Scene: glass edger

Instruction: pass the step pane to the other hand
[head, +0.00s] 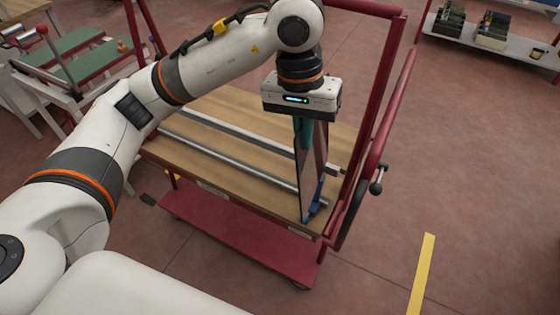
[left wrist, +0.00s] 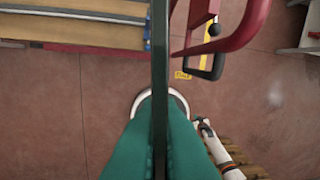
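The step pane (head: 313,165) is a thin, tall, dark see-through sheet hanging upright in the head view. My left gripper (head: 305,122) points down and its teal fingers are shut on the pane's upper part. In the left wrist view the pane (left wrist: 159,60) shows edge-on as a dark green strip between the two teal fingers of my left gripper (left wrist: 160,140). The pane hangs in front of the cart's right end; I cannot tell whether its lower edge touches anything.
A red-framed cart (head: 255,235) with a wooden top (head: 235,110) and metal rails stands below the pane. Its red handle (head: 385,120) rises just right of the pane. A bench with green pads (head: 85,62) is at the upper left. Floor at the right is clear around a yellow strip (head: 422,272).

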